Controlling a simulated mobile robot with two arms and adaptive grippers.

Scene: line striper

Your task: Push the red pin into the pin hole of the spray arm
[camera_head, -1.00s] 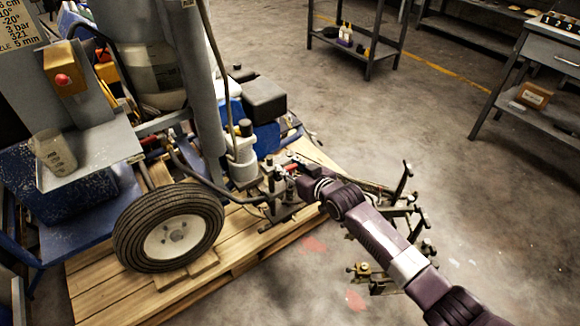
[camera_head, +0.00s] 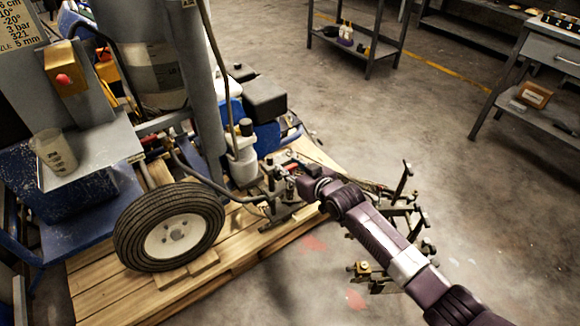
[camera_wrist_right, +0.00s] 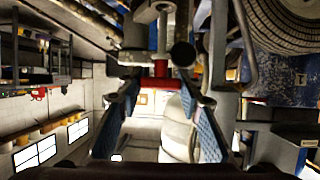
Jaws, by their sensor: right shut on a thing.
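The red pin (camera_wrist_right: 160,72) shows in the right wrist view between the two fingers of my right gripper (camera_wrist_right: 160,95), its red crosspiece spanning the gap. My right gripper is shut on it. The pin lies against a grey metal bracket of the spray arm (camera_wrist_right: 152,12). The pin hole is hidden, so I cannot tell how deep the pin sits. In the head view my right gripper (camera_head: 290,180) is at the spray arm (camera_head: 268,188), beside the machine's front corner, with the pin mostly hidden. My left gripper is not in view.
The line striper's wheel (camera_head: 170,228) stands on a wooden pallet (camera_head: 100,285) left of my right arm. A metal stand with several clamps (camera_head: 395,225) is close behind and beside the arm. Shelves and a grey workbench (camera_head: 545,55) are farther off. Open floor lies between.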

